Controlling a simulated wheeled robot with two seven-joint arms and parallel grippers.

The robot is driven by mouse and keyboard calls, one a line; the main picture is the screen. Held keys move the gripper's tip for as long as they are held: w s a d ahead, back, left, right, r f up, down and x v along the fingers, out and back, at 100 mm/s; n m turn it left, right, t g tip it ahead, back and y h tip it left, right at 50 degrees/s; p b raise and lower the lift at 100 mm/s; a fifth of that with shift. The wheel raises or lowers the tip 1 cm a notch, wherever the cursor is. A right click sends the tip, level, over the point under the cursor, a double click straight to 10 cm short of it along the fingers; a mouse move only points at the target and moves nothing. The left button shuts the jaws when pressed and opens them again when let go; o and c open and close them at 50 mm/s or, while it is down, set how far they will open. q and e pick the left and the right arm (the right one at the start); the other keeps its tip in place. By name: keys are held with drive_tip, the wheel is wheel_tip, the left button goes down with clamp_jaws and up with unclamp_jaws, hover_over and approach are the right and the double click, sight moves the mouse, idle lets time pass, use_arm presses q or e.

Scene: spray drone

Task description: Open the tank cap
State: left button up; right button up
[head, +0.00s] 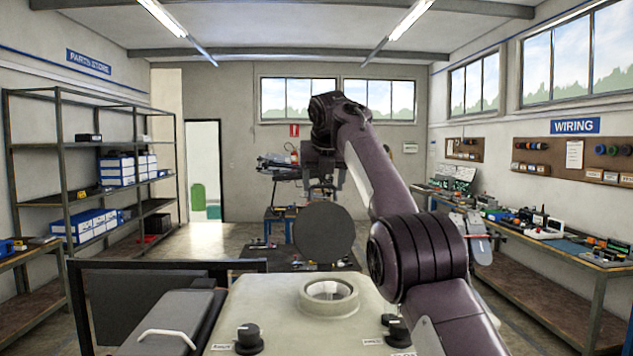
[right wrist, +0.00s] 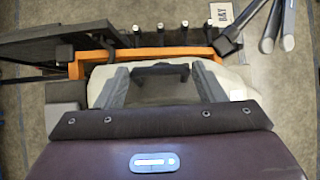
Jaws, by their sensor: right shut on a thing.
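The tank cap (head: 323,232) is a dark round disc, its flat face toward me in the head view. It stands above and behind the tank's round opening (head: 330,291), which is uncovered on top of the pale tank (head: 275,300). My right gripper (head: 323,180) reaches over from the right and is at the cap's upper edge. In the right wrist view its two fingers (right wrist: 161,84) sit either side of a dark bar (right wrist: 160,69), which looks like the cap's handle. Whether the cap still joins the tank is hidden. My left gripper is not in view.
Black knobs (head: 249,338) stand on the tank's near top. A dark frame (head: 168,265) lies at its left. Shelving (head: 75,165) lines the left wall and a bench (head: 560,262) with parts the right. Open floor lies behind.

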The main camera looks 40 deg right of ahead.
drive_tip(key=shift+r, duration=0.55)
drive_tip(key=o, duration=1)
drive_tip(key=shift+c, duration=0.2)
drive_tip(key=shift+o, duration=0.6)
drive_tip(key=shift+f, duration=0.1)
drive_tip(key=shift+d+f, duration=0.15)
drive_tip(key=v, duration=0.7)
drive_tip(key=shift+s+r, duration=0.2)
drive_tip(key=shift+r, duration=0.15)
drive_tip(key=shift+f, duration=0.1)
